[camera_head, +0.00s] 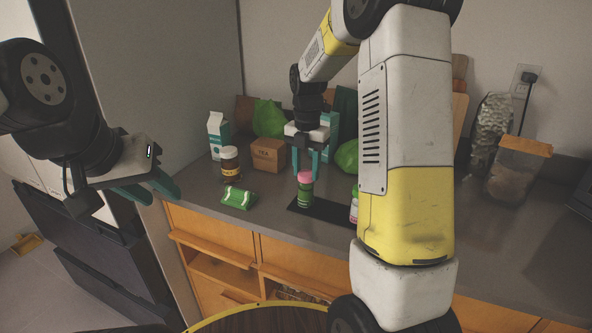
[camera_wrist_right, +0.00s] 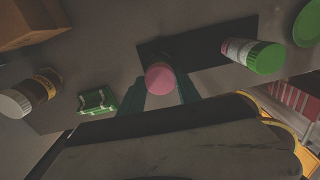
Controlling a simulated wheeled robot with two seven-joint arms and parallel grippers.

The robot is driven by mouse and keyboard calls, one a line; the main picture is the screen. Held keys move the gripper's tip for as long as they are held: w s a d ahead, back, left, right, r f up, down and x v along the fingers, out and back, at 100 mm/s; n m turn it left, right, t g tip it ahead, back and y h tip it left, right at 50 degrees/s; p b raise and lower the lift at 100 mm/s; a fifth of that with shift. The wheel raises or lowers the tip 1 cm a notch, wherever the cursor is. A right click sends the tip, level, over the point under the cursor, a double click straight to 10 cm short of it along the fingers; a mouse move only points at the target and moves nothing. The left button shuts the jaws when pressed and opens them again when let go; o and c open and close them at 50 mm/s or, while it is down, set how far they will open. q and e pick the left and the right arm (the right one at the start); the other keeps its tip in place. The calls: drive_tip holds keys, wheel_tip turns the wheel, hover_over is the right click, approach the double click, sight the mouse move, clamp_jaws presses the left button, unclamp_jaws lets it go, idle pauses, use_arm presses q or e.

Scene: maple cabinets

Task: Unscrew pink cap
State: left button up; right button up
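A green bottle (camera_head: 304,195) with a pink cap (camera_head: 305,176) stands upright on a black mat (camera_head: 335,213) on the counter. My right gripper (camera_head: 306,172) points down over it, its teal fingers apart on either side of the cap. In the right wrist view the pink cap (camera_wrist_right: 159,78) lies between the fingertips (camera_wrist_right: 161,88), with small gaps seeming to remain. The bottle body is mostly hidden there below the cap. My left gripper (camera_head: 152,189) is open and empty, left of the counter and far from the bottle.
A green-capped bottle (camera_wrist_right: 255,55) stands on the same mat, partly hidden by my right arm in the head view. Left of the pink-capped bottle are a green packet (camera_head: 238,198), a brown jar (camera_head: 230,162), a tea box (camera_head: 268,154) and a carton (camera_head: 218,135).

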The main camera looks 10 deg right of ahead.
drive_tip(key=shift+f, duration=0.1)
idle(0.3)
drive_tip(key=shift+n, duration=1)
drive_tip(key=n, duration=0.4)
drive_tip(key=shift+s, duration=0.1)
drive_tip(key=n, duration=0.3)
drive_tip(key=shift+d+f, duration=0.1)
clamp_jaws()
drive_tip(key=shift+n, duration=1.4)
